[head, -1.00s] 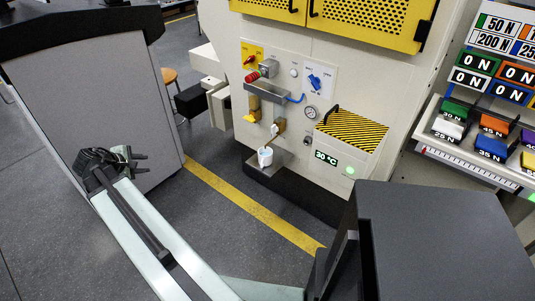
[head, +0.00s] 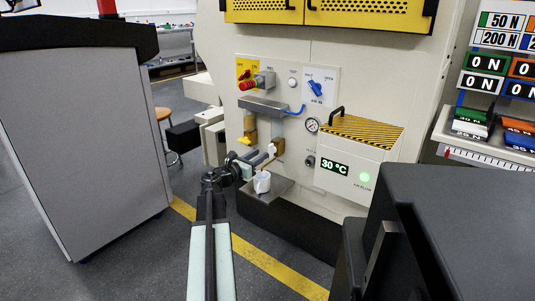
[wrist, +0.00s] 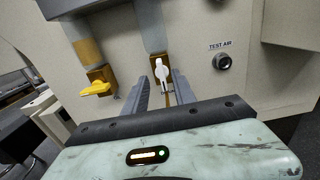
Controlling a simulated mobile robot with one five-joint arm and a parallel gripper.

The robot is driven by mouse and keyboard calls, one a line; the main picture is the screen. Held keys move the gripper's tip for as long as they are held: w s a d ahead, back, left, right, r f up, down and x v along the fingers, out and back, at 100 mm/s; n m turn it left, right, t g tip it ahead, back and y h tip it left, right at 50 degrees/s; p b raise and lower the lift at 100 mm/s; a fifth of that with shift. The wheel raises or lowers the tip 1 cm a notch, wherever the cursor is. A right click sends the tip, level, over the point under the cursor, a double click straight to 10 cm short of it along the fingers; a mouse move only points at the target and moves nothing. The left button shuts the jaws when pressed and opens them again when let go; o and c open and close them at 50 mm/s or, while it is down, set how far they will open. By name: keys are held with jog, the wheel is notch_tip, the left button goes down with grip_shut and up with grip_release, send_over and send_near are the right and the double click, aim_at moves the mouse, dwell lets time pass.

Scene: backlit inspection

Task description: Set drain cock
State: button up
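In the wrist view a white lever cock (wrist: 161,72) hangs roughly upright from a brass body under the right bowl. It also shows in the head view (head: 271,149). A yellow lever cock (wrist: 97,88) under the left bowl points sideways to the left; it is in the head view too (head: 244,140). My gripper (wrist: 160,80) is open, its fingers on either side of the white lever in the picture. I cannot tell whether either finger touches it. In the head view my gripper (head: 264,158) is just in front of the white lever, above a white cup.
The white cup (head: 262,182) stands on a small ledge (head: 278,186) below the cocks. A striped yellow-black cover (head: 362,130) and a 30 °C display (head: 334,166) are to the right. A grey cabinet (head: 85,140) stands left. A test air port (wrist: 222,62) is right of the white lever.

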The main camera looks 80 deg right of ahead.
aim_at(270, 150)
jog(key=x, duration=0.6)
jog(key=shift+d, duration=0.2)
grip_shut()
jog(key=shift+s+a, duration=0.1)
jog(key=shift+m, duration=0.3)
jog(key=m, duration=0.3)
jog(key=shift+s+m, duration=0.2)
jog(key=shift+m, duration=0.1)
jog(key=m, duration=0.4)
jog(key=shift+s+a+f+m, duration=0.15)
jog(key=shift+s+f+m, duration=0.05)
jog(key=shift+m, duration=0.1)
jog(key=m, duration=0.2)
jog(key=m+b, duration=0.1)
jog(key=m, duration=0.1)
jog(key=shift+s+f, duration=0.1)
jog(key=shift+f, duration=0.2)
jog(key=m, duration=0.5)
jog(key=shift+a+f+b, duration=0.1)
jog(key=shift+f+b, duration=0.15)
jog(key=shift+b, duration=0.05)
